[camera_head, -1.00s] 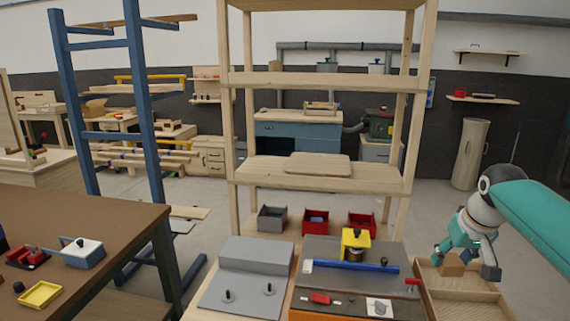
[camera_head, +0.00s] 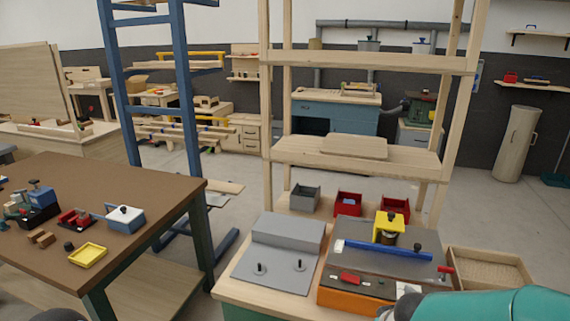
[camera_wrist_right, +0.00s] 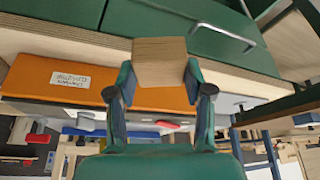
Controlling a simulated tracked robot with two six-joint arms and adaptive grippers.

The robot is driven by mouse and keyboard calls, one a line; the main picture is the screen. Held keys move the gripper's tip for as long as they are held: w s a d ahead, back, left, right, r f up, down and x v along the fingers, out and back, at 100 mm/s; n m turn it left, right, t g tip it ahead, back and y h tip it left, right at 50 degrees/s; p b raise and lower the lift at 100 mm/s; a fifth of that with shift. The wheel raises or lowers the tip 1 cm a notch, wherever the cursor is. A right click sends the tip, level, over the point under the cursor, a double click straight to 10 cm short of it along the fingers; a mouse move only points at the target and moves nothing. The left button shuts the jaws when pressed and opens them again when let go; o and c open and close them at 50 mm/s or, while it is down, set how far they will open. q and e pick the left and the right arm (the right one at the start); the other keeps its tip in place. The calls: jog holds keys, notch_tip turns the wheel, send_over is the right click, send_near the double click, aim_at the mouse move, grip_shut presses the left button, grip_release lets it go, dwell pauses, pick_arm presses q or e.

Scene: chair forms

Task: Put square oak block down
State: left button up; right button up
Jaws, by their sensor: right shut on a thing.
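The square oak block (camera_wrist_right: 160,50) shows in the right wrist view as a light wooden block between the fingertips of my right gripper (camera_wrist_right: 159,72). That gripper is shut on it. Behind the block are the wooden bench edge and green drawer fronts. In the head view my right arm enters at the lower right, and its gripper and the block are out of frame below. My left gripper is not in view.
The bench holds a grey plate (camera_head: 263,275), an orange-fronted machine (camera_head: 355,300) and a wooden tray (camera_head: 525,272). A brown table (camera_head: 160,205) at the left carries a yellow tray (camera_head: 88,255), a blue box (camera_head: 124,220) and small brown pieces (camera_head: 41,238). A tall wooden shelf (camera_head: 365,65) stands behind.

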jog(key=shift+w+a, duration=0.4)
jog(key=shift+a, duration=0.15)
jog(key=shift+w+m, duration=0.1)
jog(key=shift+m, duration=0.3)
jog(key=shift+s+a+f, duration=0.1)
jog(key=shift+s+f, duration=0.85)
jog(key=shift+f, duration=0.2)
jog(key=shift+s+f, duration=0.9)
jog(key=shift+f, duration=0.25)
